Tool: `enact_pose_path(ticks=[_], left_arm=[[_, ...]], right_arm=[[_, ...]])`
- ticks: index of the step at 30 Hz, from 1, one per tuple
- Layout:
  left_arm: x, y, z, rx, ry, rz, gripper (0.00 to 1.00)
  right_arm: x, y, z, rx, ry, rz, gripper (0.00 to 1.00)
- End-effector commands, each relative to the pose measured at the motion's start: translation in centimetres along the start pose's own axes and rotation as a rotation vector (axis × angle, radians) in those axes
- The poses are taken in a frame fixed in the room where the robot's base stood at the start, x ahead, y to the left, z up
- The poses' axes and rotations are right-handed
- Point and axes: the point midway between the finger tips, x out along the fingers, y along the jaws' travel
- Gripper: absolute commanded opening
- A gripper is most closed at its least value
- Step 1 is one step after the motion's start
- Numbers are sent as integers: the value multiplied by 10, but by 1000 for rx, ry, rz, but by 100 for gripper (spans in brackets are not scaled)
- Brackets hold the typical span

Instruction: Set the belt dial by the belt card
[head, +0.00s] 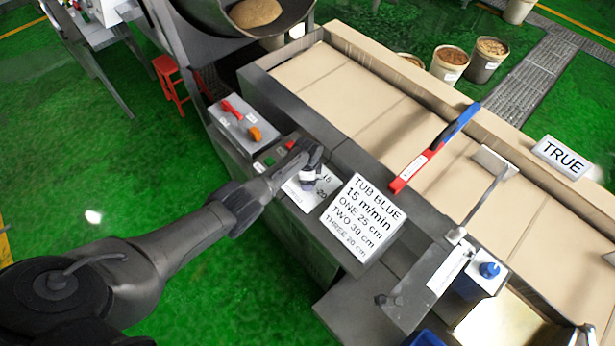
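The belt card (361,217) is a white sign that reads TUB BLUE, 15 m/min, ONE 25 cm, TWO 30 cm, THREE 20 cm. It stands tilted on the grey side ledge of the belt. Left of it lies the white dial plate (304,199), where 15 and 20 can be read. My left gripper (309,177) is over this plate and hides most of the dial, so its setting cannot be read. A small pale part shows at the fingertips; I cannot tell whether the fingers grip the knob. My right gripper is not in view.
Beside the dial plate are green (270,161) and red buttons. Behind them is a box with a red lever (232,110) and an orange knob. A red-and-blue bar (435,150) crosses the beige belt (375,120). A TRUE sign (563,157) stands right.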

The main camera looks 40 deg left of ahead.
Motion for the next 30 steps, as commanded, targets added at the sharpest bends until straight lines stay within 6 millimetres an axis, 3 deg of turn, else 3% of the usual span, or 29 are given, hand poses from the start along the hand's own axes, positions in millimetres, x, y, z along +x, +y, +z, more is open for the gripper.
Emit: enact_pose_path(ticks=[11, 20, 30], left_arm=[[-11, -1, 0, 0, 1, -1, 75], [-60, 0, 0, 1, 2, -3, 75], [-115, 0, 0, 0, 0, -2, 75]], right_arm=[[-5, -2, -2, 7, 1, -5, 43], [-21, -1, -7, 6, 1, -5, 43], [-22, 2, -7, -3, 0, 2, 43]])
